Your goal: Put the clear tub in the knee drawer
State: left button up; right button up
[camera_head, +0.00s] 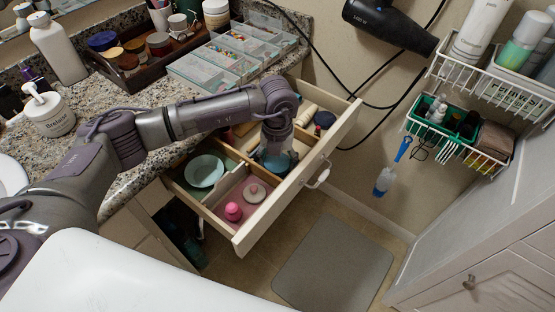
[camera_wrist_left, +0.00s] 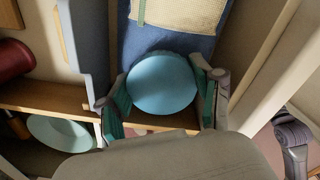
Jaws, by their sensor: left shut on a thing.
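The knee drawer (camera_head: 262,226) is pulled open below the counter, with wooden dividers inside. My left gripper (camera_head: 276,158) points down inside the drawer's outline, in its middle part. It is shut on a round tub with a blue top (camera_wrist_left: 162,84), which I take for the clear tub; its blue edge also shows in the head view (camera_head: 277,163). The fingers (camera_wrist_left: 162,100) grip it from both sides. Its walls are mostly hidden, and I cannot tell whether it touches the drawer floor. My right gripper is out of view.
A pale green dish (camera_head: 204,171) lies in the left compartment. A pink jar (camera_head: 233,212) and a pale lid (camera_head: 255,193) sit in the pink front compartment. A dark blue lid (camera_head: 325,119) is at the far end. A clear organizer (camera_head: 215,62) and wooden tray stand on the counter.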

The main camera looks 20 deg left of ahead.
aim_at(277, 161)
pick_arm(q)
jog(key=shift+f, duration=0.1)
jog(key=o, duration=1)
jog(key=shift+c, duration=0.2)
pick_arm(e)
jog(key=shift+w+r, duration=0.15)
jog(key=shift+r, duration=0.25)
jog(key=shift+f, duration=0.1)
pick_arm(q)
jog(key=shift+r, duration=0.25)
notch_tip(277, 161, up, 12)
jog(key=p, duration=0.1)
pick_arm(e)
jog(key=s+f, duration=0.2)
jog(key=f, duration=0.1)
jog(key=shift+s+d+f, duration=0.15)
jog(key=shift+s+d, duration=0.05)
pick_arm(q)
jog(key=shift+f, duration=0.15)
